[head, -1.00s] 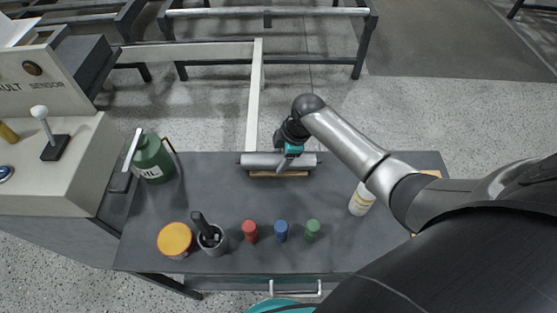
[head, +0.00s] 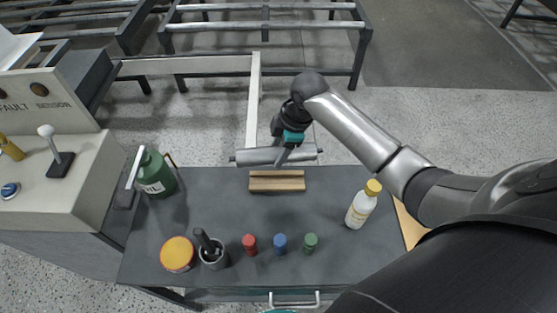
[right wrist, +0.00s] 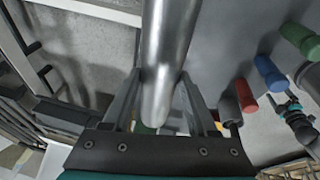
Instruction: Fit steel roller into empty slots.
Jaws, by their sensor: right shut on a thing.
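The steel roller (head: 262,157) is a shiny grey cylinder with thin shaft ends. My right gripper (head: 283,155) is shut on it near its middle and holds it level above the far edge of the table. In the right wrist view the roller (right wrist: 167,50) runs lengthwise between the fingers of the gripper (right wrist: 160,112). A wooden cradle (head: 276,181) lies on the table below and is empty. A conveyor frame (head: 265,25) with bars stands on the floor beyond; I cannot make out its slots clearly. My left gripper is not in view.
On the dark table (head: 330,215) stand a green oil can (head: 155,177), an orange-lidded jar (head: 177,254), a grey cup (head: 212,252), red, blue and green small containers, and a yellow-capped bottle (head: 361,205). A control console (head: 50,150) is at left.

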